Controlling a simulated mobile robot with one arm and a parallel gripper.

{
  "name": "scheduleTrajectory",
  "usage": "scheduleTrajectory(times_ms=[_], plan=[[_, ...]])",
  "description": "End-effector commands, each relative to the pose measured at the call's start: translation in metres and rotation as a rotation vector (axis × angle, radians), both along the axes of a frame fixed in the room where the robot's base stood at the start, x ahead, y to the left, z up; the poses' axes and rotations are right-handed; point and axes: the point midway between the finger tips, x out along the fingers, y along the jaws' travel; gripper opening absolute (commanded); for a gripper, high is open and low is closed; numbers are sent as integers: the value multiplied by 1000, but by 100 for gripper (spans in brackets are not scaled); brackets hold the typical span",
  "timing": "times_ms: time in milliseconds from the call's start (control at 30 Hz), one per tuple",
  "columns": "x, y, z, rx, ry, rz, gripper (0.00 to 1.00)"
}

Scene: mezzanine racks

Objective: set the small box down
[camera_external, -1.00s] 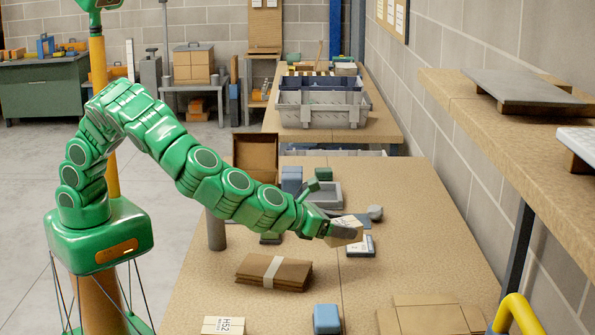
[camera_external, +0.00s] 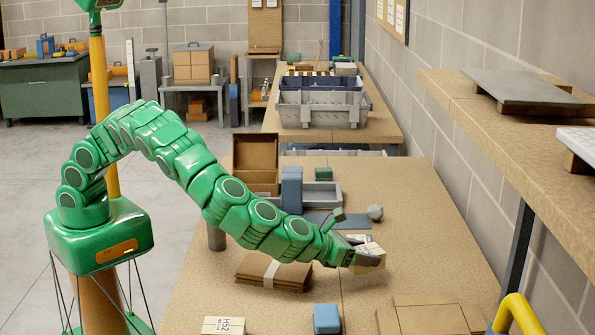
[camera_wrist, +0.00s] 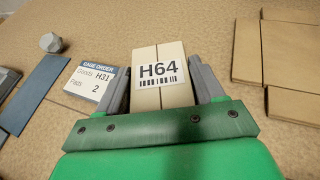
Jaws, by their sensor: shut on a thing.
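The small box (camera_external: 371,256) is a tan carton with a white label. My gripper (camera_external: 360,256) is shut on it, over the right half of the near table (camera_external: 385,290). In the wrist view the box (camera_wrist: 160,75) shows its H64 barcode label and sits between the two grey fingers of my gripper (camera_wrist: 164,88). I cannot tell whether its underside touches the table. A card reading "Cage order, Goods H31, Pads 2" (camera_wrist: 88,80) lies on the table just left of the fingers in the wrist view.
A strapped cardboard stack (camera_external: 272,272), a blue block (camera_external: 326,318), an H52 box (camera_external: 224,325) and flat cardboard (camera_external: 430,318) lie nearer the camera. Behind are a blue mat (camera_external: 325,222), a grey knob (camera_external: 375,212) and a grey tray (camera_external: 325,195). Table right of the box is clear.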

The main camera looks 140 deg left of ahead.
Motion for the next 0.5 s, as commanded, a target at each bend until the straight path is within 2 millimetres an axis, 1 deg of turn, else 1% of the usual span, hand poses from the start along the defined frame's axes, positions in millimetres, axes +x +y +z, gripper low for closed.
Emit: scheduleTrajectory(times_ms=[167, 300, 367, 500], plan=[[4, 2, -7, -1, -1, -1, 36], [4, 2, -25, 0, 0, -1, 36], [4, 2, -30, 0, -2, -1, 36], [4, 1, -33, 0, -3, -1, 36]])
